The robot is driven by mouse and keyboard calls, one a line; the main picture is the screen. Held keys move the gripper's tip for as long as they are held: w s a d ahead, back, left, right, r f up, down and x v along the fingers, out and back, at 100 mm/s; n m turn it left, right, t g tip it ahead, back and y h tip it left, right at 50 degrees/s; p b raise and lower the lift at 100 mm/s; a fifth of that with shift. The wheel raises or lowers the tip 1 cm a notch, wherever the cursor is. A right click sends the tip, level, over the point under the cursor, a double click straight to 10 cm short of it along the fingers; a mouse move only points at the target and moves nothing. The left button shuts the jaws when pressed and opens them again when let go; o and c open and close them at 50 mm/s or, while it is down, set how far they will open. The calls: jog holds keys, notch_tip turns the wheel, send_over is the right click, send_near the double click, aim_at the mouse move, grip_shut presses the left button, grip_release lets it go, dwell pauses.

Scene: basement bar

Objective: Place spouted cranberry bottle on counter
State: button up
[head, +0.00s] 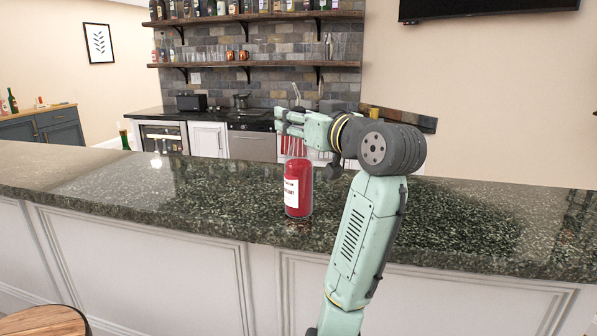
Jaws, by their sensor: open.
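The spouted cranberry bottle (298,190) holds red liquid, has a white label and stands upright on the dark speckled stone counter (225,199), near its front edge. Its upper part is partly hidden by my gripper. My gripper (279,122) is at the height of the bottle's top, reaching in from the right with its fingers pointing left. The fingers are open, and the bottle's base appears to rest on the counter. Whether a finger touches the bottle's neck cannot be told from this view.
A green bottle top (124,139) shows behind the counter's far edge at left. A round wooden stool seat (45,322) is at the lower left. The counter is clear on both sides of the bottle. Shelves with bottles and glasses (258,65) are on the back wall.

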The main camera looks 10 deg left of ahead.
jog(key=shift+c, duration=0.4)
grip_shut()
dwell(0.8)
